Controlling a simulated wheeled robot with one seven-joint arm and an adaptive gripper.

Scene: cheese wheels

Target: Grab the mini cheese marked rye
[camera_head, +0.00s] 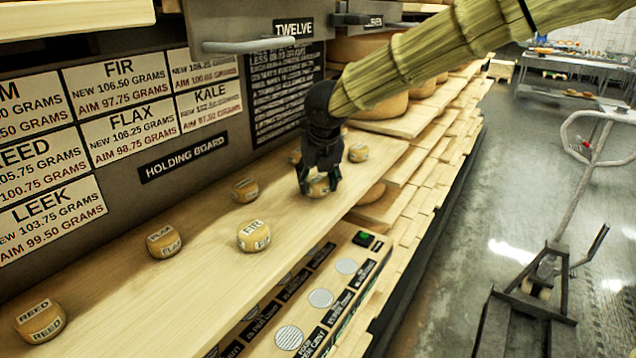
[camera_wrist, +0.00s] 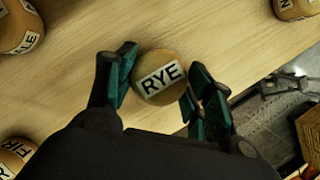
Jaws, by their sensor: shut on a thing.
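The mini cheese marked RYE (camera_wrist: 158,78) is a small round yellow wheel with a white label, between my fingers in the wrist view. In the head view the cheese (camera_head: 318,188) is partly hidden under my gripper (camera_head: 319,184). My gripper also shows in the wrist view (camera_wrist: 160,85), shut with a teal-padded finger on each side of the cheese. The cheese is at the wooden board (camera_head: 205,255), near its right edge; I cannot tell whether it touches the wood.
Other mini cheeses stand on the board: FIR (camera_head: 254,236), FLAX (camera_head: 164,241), REED (camera_head: 40,321), one unread (camera_head: 245,190) and a dark one (camera_head: 358,153) close beyond my gripper. A label wall (camera_head: 120,110) rises at the left. A panel with round discs (camera_head: 320,298) lies below the board.

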